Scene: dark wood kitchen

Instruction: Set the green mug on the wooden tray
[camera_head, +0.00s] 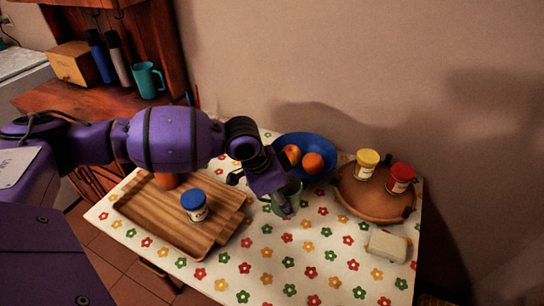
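A green mug (291,189) stands on the flowered tablecloth, right of the wooden tray and in front of the blue bowl. It is partly hidden by my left gripper. My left gripper (272,190) comes in from the left over the tray and is right at the mug, overlapping it in the picture. I cannot tell whether its fingers are closed on the mug or only beside it. The wooden tray (150,222) lies at the left of the table, under my arm. It holds a jar with a blue lid (195,205) and an orange item (167,181) partly behind my arm. My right gripper is out of view.
A blue bowl (325,144) holds orange fruit. A round brown tray (365,204) carries a yellow-lidded jar (366,163) and a red-lidded jar (400,178). A pale block (387,245) lies at right. A teal mug (148,80) stands on the counter. The table's front middle is clear.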

